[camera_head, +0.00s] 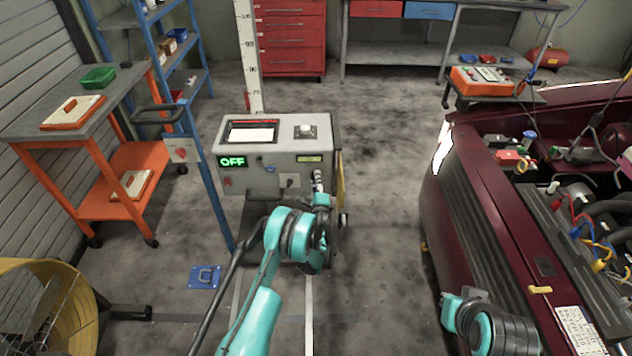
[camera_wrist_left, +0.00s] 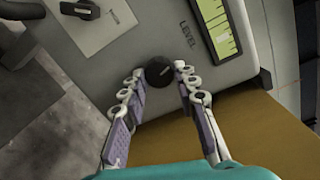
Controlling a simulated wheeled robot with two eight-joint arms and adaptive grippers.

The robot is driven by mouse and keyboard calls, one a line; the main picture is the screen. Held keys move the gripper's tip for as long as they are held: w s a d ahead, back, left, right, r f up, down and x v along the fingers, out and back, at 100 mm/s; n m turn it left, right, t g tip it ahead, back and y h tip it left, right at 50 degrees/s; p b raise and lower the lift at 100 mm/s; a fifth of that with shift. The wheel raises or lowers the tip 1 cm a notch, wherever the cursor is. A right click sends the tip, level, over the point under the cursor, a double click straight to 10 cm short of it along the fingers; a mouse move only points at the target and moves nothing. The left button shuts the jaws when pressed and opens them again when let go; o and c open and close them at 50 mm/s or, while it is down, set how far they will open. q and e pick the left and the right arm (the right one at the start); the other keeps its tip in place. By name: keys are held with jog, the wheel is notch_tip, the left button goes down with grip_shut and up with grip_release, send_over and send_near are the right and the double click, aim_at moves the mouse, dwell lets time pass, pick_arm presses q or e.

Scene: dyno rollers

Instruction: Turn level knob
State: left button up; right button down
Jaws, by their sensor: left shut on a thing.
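The grey machine cabinet (camera_head: 285,140) stands in the middle of the head view, with a green OFF display (camera_head: 232,162) on its front. The level knob (camera_wrist_left: 159,72) is a small round black knob near the panel's edge in the left wrist view. It sits beside the LEVEL label (camera_wrist_left: 187,35) and a yellow-green level gauge (camera_wrist_left: 221,28). My left gripper (camera_wrist_left: 157,75) is shut on the knob, one finger on each side. In the head view my left gripper (camera_head: 319,184) is at the panel's right side and the knob cannot be made out.
A black rotary switch (camera_wrist_left: 80,10) is on the same panel. A dark red car (camera_head: 480,210) with an open engine bay stands at right. A blue post (camera_head: 210,195) and an orange cart (camera_head: 105,170) are at left, with a yellow fan (camera_head: 45,305) nearer.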

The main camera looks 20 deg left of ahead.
aim_at(315, 154)
pick_arm(q)
jog(key=n, duration=0.5)
jog(key=n+h, duration=0.1)
jog(key=n, duration=0.4)
jog(key=shift+a+r+n, duration=0.1)
jog(key=shift+r+n, duration=0.1)
jog(key=shift+n, duration=0.2)
dwell(0.4)
jog(key=o, duration=1.2)
jog(key=shift+c, duration=0.2)
notch_tip(315, 154, up, 10)
jog(key=shift+f, duration=0.1)
